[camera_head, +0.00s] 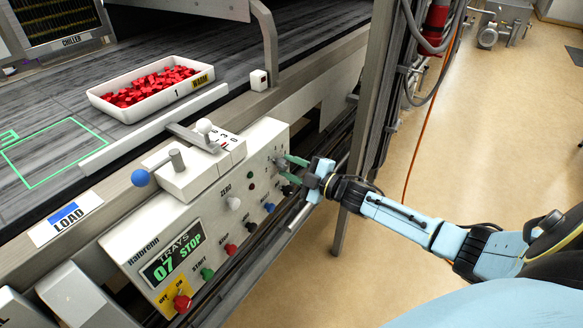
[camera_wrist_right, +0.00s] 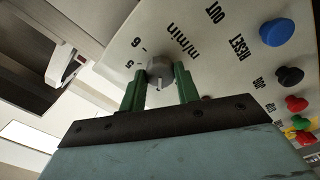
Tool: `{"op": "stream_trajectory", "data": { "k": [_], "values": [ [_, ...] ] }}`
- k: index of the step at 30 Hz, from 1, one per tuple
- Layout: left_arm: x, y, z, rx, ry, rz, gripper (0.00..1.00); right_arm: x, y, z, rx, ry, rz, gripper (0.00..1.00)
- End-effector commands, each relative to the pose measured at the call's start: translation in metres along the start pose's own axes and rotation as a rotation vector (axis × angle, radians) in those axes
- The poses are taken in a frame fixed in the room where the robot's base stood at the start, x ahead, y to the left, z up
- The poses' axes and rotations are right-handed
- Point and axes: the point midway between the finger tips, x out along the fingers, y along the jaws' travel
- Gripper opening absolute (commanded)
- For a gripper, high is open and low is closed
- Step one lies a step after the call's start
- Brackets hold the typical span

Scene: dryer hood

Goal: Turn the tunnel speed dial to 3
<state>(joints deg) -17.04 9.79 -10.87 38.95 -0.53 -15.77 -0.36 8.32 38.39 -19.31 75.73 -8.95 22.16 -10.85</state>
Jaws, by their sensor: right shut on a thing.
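The speed dial is a small grey knob (camera_wrist_right: 160,72) on the light control panel, with "m/min" and the numbers 5 and 6 readable beside it in the right wrist view. In the head view the dial (camera_head: 281,163) is at the panel's right end, partly covered by my fingers. My right gripper (camera_head: 291,168) has its green fingers on either side of the knob and is shut on it; it also shows in the right wrist view (camera_wrist_right: 160,88). The knob's pointer setting cannot be read clearly. My left gripper is not in view.
The control panel (camera_head: 215,207) carries several coloured buttons, a red switch (camera_head: 182,301) and a display (camera_head: 172,254) reading "07 STOP". A white tray of red pieces (camera_head: 150,86) sits on the conveyor. A steel post (camera_head: 368,120) stands right of the panel, behind my right wrist.

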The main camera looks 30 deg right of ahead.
Motion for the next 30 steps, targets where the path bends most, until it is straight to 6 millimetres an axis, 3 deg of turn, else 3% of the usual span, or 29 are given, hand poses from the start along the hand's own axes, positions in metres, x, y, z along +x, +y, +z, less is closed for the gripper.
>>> {"op": "stream_trajectory", "data": {
  "k": [17, 18, 22, 30],
  "values": [
    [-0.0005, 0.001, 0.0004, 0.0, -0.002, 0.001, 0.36, -0.0003, -0.0007, 0.0, -0.033, 0.0, -0.001, 0.09],
    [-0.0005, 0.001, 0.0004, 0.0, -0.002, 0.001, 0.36, -0.0003, -0.0007, 0.0, -0.033, 0.0, -0.001, 0.37],
    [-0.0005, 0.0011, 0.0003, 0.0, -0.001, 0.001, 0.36, -0.0003, -0.0006, 0.0, -0.033, 0.0, -0.001, 0.53],
    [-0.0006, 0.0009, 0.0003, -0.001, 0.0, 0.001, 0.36, -0.0005, -0.0002, 0.0, -0.033, 0.0, -0.001, 0.53]
  ]
}}
